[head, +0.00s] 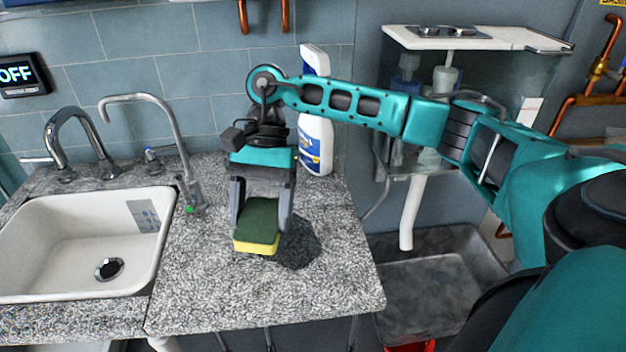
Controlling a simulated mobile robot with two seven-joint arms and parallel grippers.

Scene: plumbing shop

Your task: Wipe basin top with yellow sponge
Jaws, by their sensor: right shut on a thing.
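The yellow sponge (258,228) has a dark green scouring side facing up and its yellow edge toward me. My right gripper (262,212) points down and is shut on the sponge, with a finger on each side of it. The sponge is at or just above the grey speckled basin top (210,285); a dark shadow lies to its right, and I cannot tell whether it touches. The white basin (75,240) is sunk into the top at the left and is empty, with a dark drain. My left gripper is not in view.
A curved chrome faucet (170,130) and a second tap (75,145) stand behind the basin. A white spray bottle (316,130) stands at the back of the top, behind my right gripper. A grey floor sink (430,285) lies lower at the right. The front of the top is clear.

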